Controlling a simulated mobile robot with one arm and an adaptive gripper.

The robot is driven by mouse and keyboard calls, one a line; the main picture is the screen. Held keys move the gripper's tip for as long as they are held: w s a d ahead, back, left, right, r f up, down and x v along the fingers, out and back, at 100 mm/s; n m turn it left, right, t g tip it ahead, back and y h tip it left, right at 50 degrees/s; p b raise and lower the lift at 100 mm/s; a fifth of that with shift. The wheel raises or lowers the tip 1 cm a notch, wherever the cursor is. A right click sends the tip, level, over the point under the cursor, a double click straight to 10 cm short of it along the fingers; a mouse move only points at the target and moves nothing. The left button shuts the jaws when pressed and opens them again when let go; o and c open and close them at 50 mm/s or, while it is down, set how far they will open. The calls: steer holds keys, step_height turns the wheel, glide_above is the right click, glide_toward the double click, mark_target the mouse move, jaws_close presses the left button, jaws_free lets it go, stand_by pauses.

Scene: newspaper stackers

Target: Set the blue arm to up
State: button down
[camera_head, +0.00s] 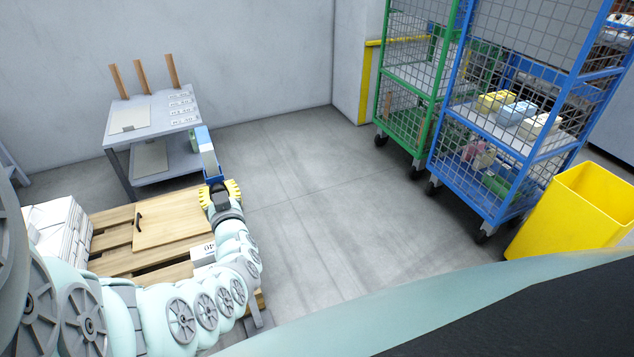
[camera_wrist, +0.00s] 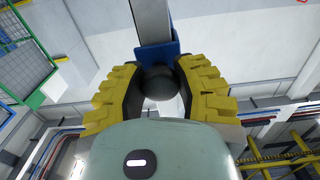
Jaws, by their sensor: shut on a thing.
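The blue arm (camera_head: 201,137) is a narrow blue and grey lever at the right side of a small grey table. In the head view it runs from the table's edge toward my gripper (camera_head: 219,187). In the wrist view, the yellow padded fingers of my gripper (camera_wrist: 157,77) close around a dark round knob (camera_wrist: 160,85). The blue part of the arm (camera_wrist: 157,51) and its grey bar (camera_wrist: 151,20) show just beyond the knob. The fingers hide some of the knob's sides. I cannot tell the arm's exact angle.
The grey table (camera_head: 147,100) carries papers and wooden posts. A wooden pallet (camera_head: 112,217) with a white paper stack (camera_head: 57,229) lies at lower left. Green (camera_head: 421,140) and blue (camera_head: 466,203) wire cages and a yellow bin (camera_head: 567,218) stand right. The middle floor is clear.

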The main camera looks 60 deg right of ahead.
steer(key=shift+w+r, duration=0.1)
steer(key=shift+r, duration=0.3)
steer(key=c, duration=1.1)
jaws_free()
steer(key=o, duration=0.5)
steer(key=shift+f, duration=0.2)
steer(key=v, duration=1.2)
